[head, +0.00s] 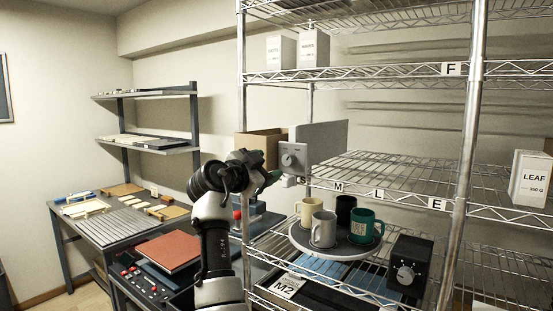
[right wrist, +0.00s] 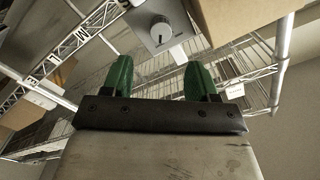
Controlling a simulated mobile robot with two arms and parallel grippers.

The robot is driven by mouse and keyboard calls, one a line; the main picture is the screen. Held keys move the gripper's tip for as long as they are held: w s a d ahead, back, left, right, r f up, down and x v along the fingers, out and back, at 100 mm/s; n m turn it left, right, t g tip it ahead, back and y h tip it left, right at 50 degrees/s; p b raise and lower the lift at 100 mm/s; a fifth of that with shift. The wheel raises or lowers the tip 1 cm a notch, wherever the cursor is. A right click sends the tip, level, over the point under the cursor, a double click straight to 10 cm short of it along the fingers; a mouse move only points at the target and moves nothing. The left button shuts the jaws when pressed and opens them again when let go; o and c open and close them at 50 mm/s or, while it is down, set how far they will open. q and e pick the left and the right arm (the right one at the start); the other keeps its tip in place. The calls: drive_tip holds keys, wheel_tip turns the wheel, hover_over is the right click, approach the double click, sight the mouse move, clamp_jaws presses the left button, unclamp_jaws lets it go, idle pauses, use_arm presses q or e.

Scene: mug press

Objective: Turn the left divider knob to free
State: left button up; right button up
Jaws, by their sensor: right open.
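The left divider knob (head: 292,160) is a round dial on a small grey box at the left end of the middle shelf, in front of an upright grey divider panel (head: 322,140). My right gripper (head: 273,178) is just left of and below the knob box in the head view, apart from the knob. Its green fingers are spread and empty in the right wrist view (right wrist: 158,64). My left gripper is not in view.
A cardboard box (head: 256,147) stands left of the divider. Below, several mugs stand on a round tray (head: 335,249) beside a black box with a dial (head: 408,272). A steel post (head: 242,100) rises near my arm.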

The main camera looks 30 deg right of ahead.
sight(286, 160)
drive_tip(key=p+x, duration=0.2)
drive_tip(key=x, duration=0.5)
drive_tip(key=shift+w+d, duration=0.2)
drive_tip(key=shift+w+d+p, duration=0.15)
drive_tip(key=shift+d+p, duration=0.2)
drive_tip(key=shift+d, duration=0.15)
drive_tip(key=shift+f, duration=0.1)
drive_tip(key=c, duration=0.9)
